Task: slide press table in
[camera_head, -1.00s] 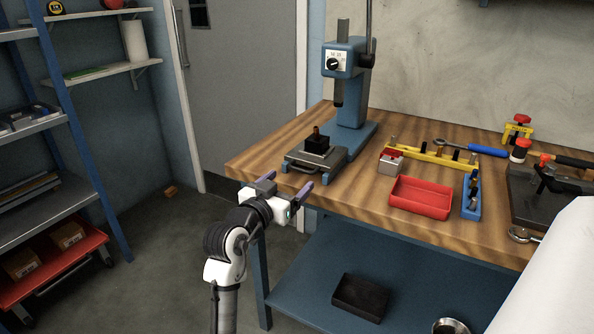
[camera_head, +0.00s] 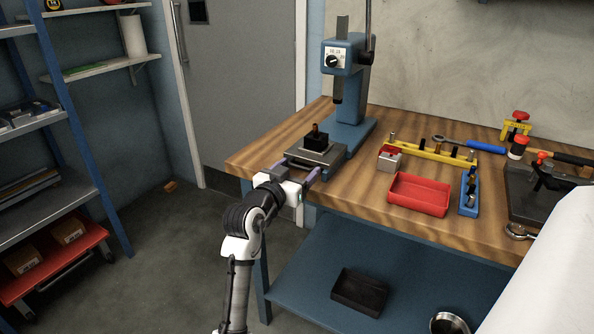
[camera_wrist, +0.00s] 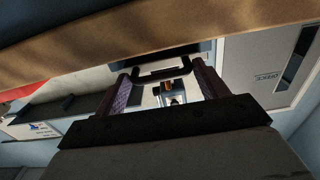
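The blue arbor press (camera_head: 349,100) stands on the wooden bench. Its sliding press table (camera_head: 326,157) is a grey plate at the foot of the press, towards the bench's front left edge, with a black block (camera_head: 316,142) on it. My gripper (camera_head: 296,170) is at the table's front end, fingers spread. In the wrist view a dark bar handle (camera_wrist: 160,73) lies between the two purple-padded fingers of my gripper (camera_wrist: 161,80), with gaps at the sides. Whether either finger touches it I cannot tell. The arm partly hides the table's front.
A lower shelf (camera_head: 310,275) holds a black bin (camera_head: 358,291). The floor left of the bench is open.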

